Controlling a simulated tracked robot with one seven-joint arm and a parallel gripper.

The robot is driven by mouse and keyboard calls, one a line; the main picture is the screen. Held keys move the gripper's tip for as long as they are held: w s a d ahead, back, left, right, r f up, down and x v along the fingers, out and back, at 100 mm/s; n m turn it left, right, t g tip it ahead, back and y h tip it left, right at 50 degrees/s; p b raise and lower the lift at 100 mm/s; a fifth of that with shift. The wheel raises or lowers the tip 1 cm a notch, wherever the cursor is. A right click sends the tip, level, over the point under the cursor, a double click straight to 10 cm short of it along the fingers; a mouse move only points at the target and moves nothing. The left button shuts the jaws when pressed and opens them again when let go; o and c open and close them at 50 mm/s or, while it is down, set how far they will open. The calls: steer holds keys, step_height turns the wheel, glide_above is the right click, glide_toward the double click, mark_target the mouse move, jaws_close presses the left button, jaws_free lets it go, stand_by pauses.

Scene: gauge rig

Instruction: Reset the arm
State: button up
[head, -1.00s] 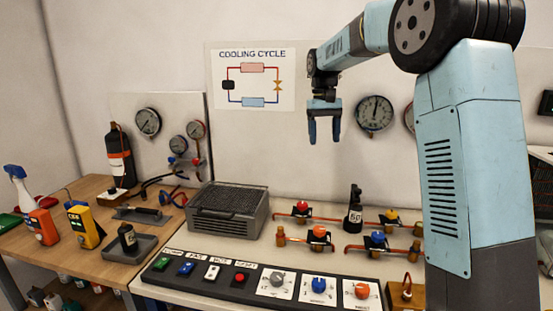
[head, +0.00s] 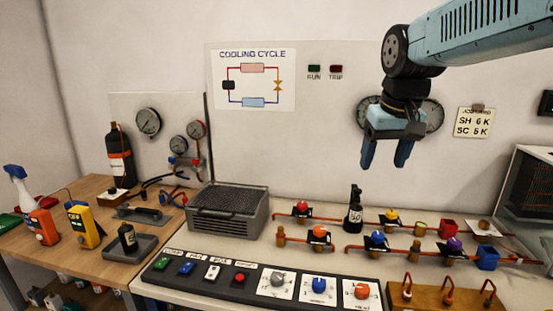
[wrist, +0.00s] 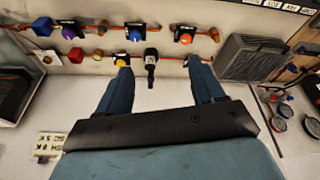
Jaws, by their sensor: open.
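My gripper (head: 386,155) hangs in the air at the upper right of the head view, fingers pointing down, in front of the wall gauges. It is open, with nothing between its two blue fingers. In the wrist view my gripper (wrist: 160,78) has its fingers spread apart, with a black weight-like bottle marked 50 seen beyond them on the bench. The arm comes in from the upper right of the head view.
The bench holds a copper pipe row with coloured valves (head: 376,240), a control panel (head: 255,284), a grey finned box (head: 228,212) and a wooden block with hooks (head: 446,298). A dark wire-shelved unit (head: 535,185) stands at the right. The air around the gripper is clear.

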steer(key=s+d+f+t, duration=0.1)
steer(key=s+f+t, duration=0.1)
steer(key=s+f, duration=0.4)
steer(key=shift+s+d+f+m, duration=0.15)
steer(key=shift+s+d+m, duration=0.25)
steer(key=shift+s, duration=2.3)
